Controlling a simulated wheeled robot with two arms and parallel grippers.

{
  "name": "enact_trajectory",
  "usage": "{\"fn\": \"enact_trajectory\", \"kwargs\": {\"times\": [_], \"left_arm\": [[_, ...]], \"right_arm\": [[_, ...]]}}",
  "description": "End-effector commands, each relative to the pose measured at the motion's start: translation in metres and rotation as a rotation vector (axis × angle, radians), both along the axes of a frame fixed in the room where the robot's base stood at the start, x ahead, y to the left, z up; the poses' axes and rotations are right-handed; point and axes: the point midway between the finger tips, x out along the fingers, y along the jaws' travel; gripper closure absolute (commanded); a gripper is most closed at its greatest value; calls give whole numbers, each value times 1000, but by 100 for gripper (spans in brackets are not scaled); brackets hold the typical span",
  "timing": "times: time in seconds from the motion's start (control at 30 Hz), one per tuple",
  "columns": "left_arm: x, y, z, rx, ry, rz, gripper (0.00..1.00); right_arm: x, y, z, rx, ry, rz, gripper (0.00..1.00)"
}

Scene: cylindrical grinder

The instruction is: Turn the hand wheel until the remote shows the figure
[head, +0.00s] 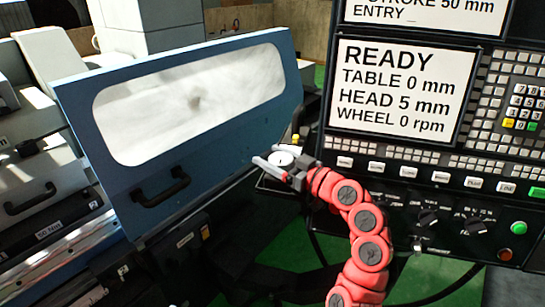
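A small box that looks like the remote (266,183) sits between the blue machine door and the control panel. A round white disc on it, which looks like the hand wheel (281,157), shows just behind my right gripper (266,164). The gripper's grey fingers point left across the front of the disc. I cannot tell whether they touch it, or how far apart they are. No figure on the remote can be read; my gripper partly covers it. My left gripper is not in view.
The control panel screen (396,92) reads READY, TABLE 0 mm, HEAD 5 mm, WHEEL 0 rpm. Keys and knobs (428,217) lie below it, close to my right arm. The blue door (235,130) with a window and black handle (160,190) stands at left.

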Motion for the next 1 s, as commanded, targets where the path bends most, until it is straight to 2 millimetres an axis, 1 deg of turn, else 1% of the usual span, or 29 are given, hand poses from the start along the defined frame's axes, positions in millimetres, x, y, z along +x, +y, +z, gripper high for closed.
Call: {"fn": "enact_trajectory", "kwargs": {"times": [0.03, 0.17, 0.2, 0.23, 0.27, 0.47, 0.67, 0.87, 1.0], "left_arm": [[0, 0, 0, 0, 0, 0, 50], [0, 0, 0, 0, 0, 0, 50], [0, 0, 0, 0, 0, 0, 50], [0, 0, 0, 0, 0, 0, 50], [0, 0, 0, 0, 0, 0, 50], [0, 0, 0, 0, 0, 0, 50], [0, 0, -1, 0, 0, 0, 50], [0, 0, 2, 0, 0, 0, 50], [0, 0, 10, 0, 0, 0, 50]], "right_arm": [[0, 0, 0, 0, 0, 0, 43], [0, 0, 0, 0, 0, 0, 67], [0, 0, 0, 0, 0, 0, 74], [0, 0, 0, 0, 0, 0, 79], [0, 0, 0, 1, -1, 0, 82], [0, 0, 0, 0, -1, -15, 82], [1, 0, 1, 3, -4, -88, 82], [3, -2, 2, -1, -4, -230, 82], [4, -4, 5, -3, -6, -360, 82]]}}
